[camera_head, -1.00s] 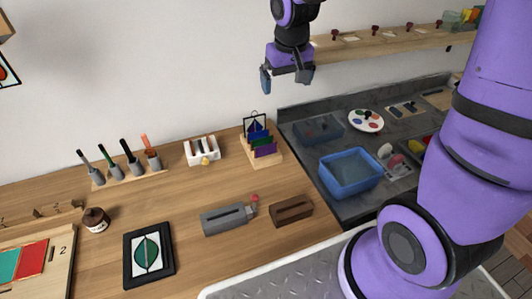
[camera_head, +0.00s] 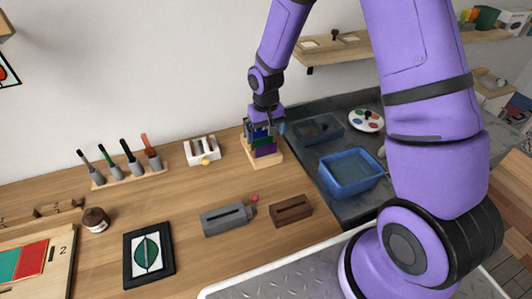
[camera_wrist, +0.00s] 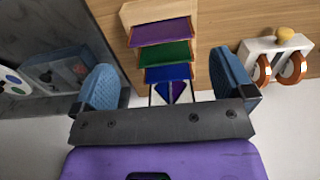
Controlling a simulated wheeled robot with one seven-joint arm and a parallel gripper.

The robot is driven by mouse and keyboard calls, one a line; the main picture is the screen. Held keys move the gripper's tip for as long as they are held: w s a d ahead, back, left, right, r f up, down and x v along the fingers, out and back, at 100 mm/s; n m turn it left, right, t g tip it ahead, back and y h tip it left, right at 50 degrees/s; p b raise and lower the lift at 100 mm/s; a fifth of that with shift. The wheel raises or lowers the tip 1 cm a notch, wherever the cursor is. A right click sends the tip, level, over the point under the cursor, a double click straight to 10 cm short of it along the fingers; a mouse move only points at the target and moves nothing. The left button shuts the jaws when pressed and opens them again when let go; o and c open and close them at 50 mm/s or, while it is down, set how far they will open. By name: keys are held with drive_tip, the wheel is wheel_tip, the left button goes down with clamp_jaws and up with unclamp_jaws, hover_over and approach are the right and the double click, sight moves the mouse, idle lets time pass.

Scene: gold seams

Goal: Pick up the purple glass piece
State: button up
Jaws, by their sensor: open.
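The purple glass piece (camera_head: 266,150) stands tilted at the front of a small wooden rack (camera_head: 272,163). In the wrist view the purple glass piece (camera_wrist: 162,32) is at the top, with a green piece (camera_wrist: 166,54) and a blue piece (camera_wrist: 168,73) below it. My gripper (camera_head: 264,124) is above the back of the rack in the head view and partly hides it. In the wrist view my gripper (camera_wrist: 165,72) is open, its blue fingers on either side of the row and apart from the purple piece. Nothing is held.
A black-framed piece with blue and purple panes (camera_wrist: 172,92) stands behind the blue piece. A white holder (camera_head: 203,150) stands left of the rack. A blue bin (camera_head: 351,171) is to the right. Wooden table shows free in front of the rack.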

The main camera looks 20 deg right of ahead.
sight(266, 146)
drive_tip(key=shift+s+f, duration=0.1)
drive_tip(key=shift+f, duration=3.2)
drive_tip(key=c, duration=0.7)
drive_tip(key=shift+c, duration=0.2)
drive_tip(key=shift+r, duration=0.15)
